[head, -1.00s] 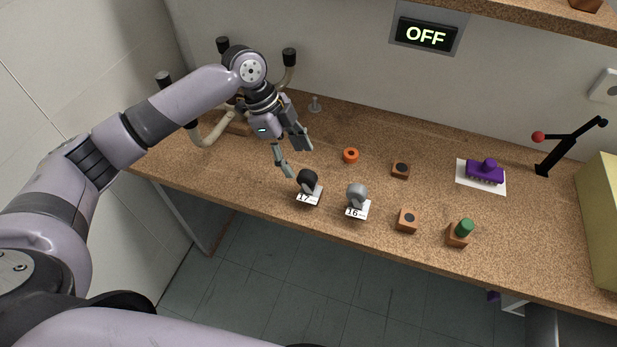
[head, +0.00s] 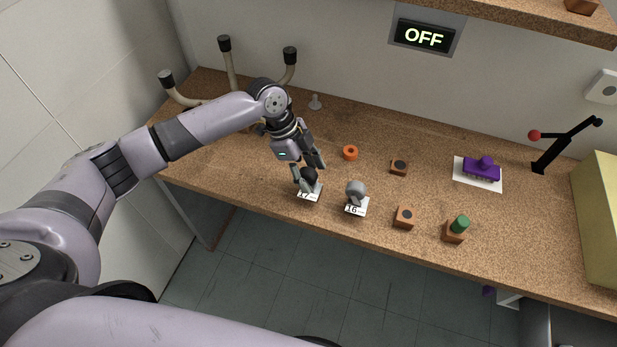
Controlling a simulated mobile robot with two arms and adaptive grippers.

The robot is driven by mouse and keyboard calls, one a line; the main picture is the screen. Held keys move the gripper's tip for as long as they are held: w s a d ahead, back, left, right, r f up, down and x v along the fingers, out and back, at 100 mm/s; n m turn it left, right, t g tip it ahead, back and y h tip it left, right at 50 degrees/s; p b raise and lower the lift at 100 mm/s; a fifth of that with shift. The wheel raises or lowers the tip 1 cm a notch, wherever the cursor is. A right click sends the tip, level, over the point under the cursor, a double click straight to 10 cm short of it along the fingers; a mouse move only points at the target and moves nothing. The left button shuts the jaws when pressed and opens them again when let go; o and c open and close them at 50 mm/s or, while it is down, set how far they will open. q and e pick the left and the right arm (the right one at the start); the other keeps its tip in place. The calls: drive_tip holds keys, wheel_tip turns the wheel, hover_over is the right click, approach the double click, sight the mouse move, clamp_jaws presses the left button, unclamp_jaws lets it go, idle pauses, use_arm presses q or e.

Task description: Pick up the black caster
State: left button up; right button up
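The black caster (head: 310,183) stands on a white card marked 17 (head: 308,195) near the front edge of the workbench. My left gripper (head: 309,173) reaches down over it from behind and to the left. Its two fingers are apart, one on each side of the caster's upper part, and hide some of it. I cannot tell whether either finger touches the caster. My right gripper is not in view.
A grey caster (head: 356,191) on a card marked 16 stands close to the right.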

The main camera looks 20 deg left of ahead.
use_arm(q)
drive_tip(key=shift+c, duration=1.3)
drive_tip(key=c, duration=0.8)
wheel_tip(320, 180, up, 20)
drive_tip(key=b, duration=0.2)
drive_tip(key=shift+b, duration=0.3)
drive_tip(key=o, duration=0.6)
clamp_jaws()
